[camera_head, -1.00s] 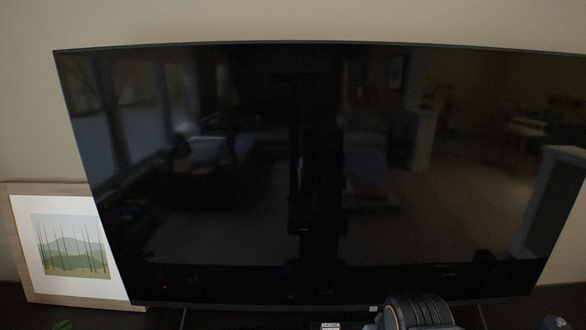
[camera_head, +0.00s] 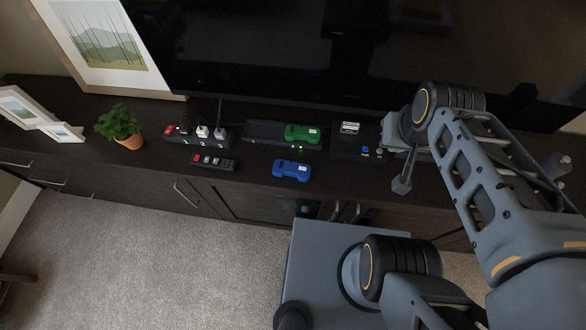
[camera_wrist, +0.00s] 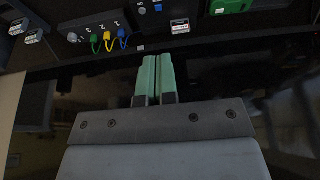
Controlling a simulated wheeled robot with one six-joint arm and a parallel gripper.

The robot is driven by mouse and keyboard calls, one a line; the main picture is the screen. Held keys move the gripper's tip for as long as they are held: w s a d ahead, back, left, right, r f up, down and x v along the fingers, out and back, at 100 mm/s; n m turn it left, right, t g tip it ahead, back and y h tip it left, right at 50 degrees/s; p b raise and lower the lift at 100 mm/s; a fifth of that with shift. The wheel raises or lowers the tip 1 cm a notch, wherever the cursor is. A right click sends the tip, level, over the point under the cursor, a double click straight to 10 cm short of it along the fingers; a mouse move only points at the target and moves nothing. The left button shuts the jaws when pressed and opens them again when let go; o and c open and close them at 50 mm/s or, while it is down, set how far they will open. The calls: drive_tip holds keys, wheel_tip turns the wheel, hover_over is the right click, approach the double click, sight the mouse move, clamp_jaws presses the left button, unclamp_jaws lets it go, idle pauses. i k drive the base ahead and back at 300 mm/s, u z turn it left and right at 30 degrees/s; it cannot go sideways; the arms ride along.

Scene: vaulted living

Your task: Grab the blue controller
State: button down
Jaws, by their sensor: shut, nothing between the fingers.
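The blue controller (camera_head: 292,170) lies on the dark cabinet top near its front edge, below the green controller (camera_head: 302,134) in the head view. The green controller sits on a dark dock; its edge also shows at the top right of the wrist view (camera_wrist: 233,5). The blue controller is not clearly visible in the wrist view.
The cabinet (camera_head: 150,168) also holds a potted plant (camera_head: 120,126), a power strip with plugs (camera_head: 203,133), a small strip with coloured buttons (camera_head: 213,162) and a dark box with knobs (camera_head: 362,148). A large television (camera_head: 300,60) stands behind. Carpet (camera_head: 150,260) is open in front.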

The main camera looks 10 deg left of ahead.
sight(281, 167)
drive_tip(key=u, duration=0.5)
drive_tip(key=k, duration=1.2)
drive_tip(key=u, duration=1.8)
drive_tip(key=i, duration=1.3)
drive_tip(key=z, duration=0.55)
drive_tip(key=i, duration=0.4)
drive_tip(key=z, duration=0.55)
